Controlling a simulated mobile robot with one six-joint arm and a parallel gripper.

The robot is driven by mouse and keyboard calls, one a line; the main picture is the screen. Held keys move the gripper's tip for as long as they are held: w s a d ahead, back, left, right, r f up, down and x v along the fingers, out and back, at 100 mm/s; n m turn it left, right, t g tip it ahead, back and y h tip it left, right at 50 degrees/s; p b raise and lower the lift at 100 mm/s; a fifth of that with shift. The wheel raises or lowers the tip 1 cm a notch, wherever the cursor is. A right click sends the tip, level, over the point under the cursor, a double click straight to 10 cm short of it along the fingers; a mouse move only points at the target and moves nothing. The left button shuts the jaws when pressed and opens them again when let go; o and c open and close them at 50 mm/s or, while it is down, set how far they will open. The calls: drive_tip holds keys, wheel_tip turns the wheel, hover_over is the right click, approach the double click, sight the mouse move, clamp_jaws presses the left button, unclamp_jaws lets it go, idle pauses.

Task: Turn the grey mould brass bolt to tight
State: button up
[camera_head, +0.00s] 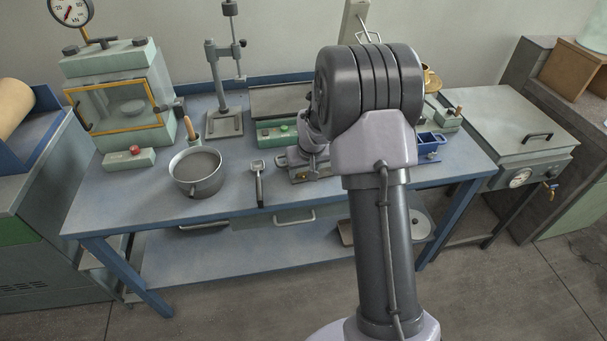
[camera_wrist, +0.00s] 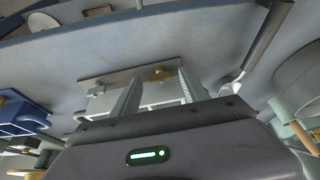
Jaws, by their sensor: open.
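The grey mould (camera_head: 303,178) stands near the front of the blue bench, partly covered by my arm. In the wrist view the grey mould (camera_wrist: 108,103) lies beneath and between my fingers, its long plate toward the bench's front edge. The brass bolt (camera_wrist: 160,74) is a small golden spot on that plate, near its right part. My gripper (camera_wrist: 160,80) is open, with its two fingers apart over the mould and the bolt seen between their tips. Nothing is held. Whether a finger touches the mould or the bolt I cannot tell.
A blue mould (camera_head: 430,140) sits to the right. A metal-ended hand tool (camera_head: 258,182) and a grey pot (camera_head: 198,178) are to the left. A stand (camera_head: 224,122) and a glass-fronted press (camera_head: 120,100) rise behind. The bench front between pot and hand tool is clear.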

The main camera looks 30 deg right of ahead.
drive_tip(key=shift+w+f, duration=0.1)
drive_tip(key=shift+f, duration=0.05)
clamp_jaws()
drive_tip(key=shift+a+r+m+p, duration=0.1)
drive_tip(key=shift+r+m+p, duration=0.25)
drive_tip(key=shift+p, duration=0.55)
drive_tip(key=shift+a+f+m+g+h+b, duration=0.1)
drive_tip(key=shift+f+m+g+h+b, duration=0.3)
drive_tip(key=shift+m, duration=0.75)
unclamp_jaws()
